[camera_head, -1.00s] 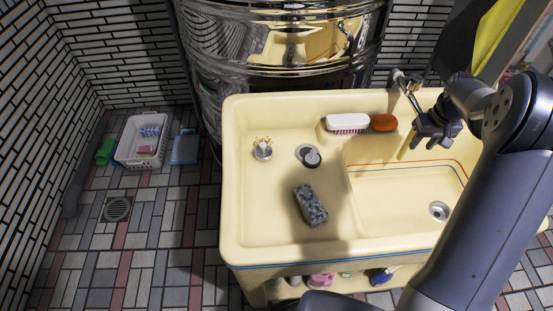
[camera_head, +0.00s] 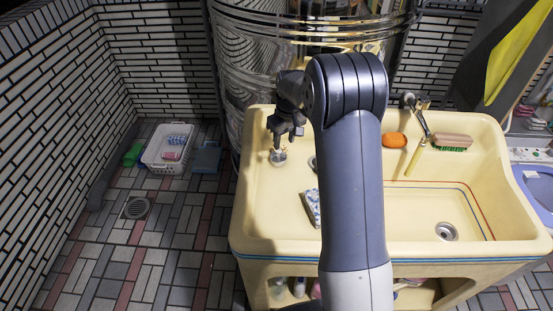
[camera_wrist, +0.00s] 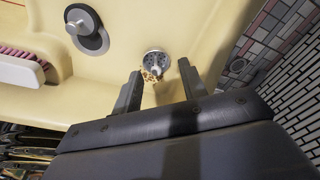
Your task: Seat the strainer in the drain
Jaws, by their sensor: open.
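The strainer (camera_head: 278,157) is a small silver metal piece with holes and golden-brown bits, at the left of the sink's larger basin. In the wrist view the strainer (camera_wrist: 153,57) lies beyond and between the fingertips. My gripper (camera_head: 287,138) points down above it, open and empty; its two fingers (camera_wrist: 160,72) stand apart, and no contact is clear. The drain (camera_wrist: 96,42) shows as a dark grey disc with a rounded metal knob over it; I cannot tell how the knob sits. In the head view my arm mostly hides the drain (camera_head: 312,163).
The cream sink (camera_head: 262,218) has a second basin with its own drain (camera_head: 446,231). A patterned sponge (camera_head: 312,206) lies partly behind my arm. Orange soap (camera_head: 395,140) and a wooden brush (camera_head: 452,140) lie on the back ledge; a pink-bristled brush (camera_wrist: 22,68) shows in the wrist view.

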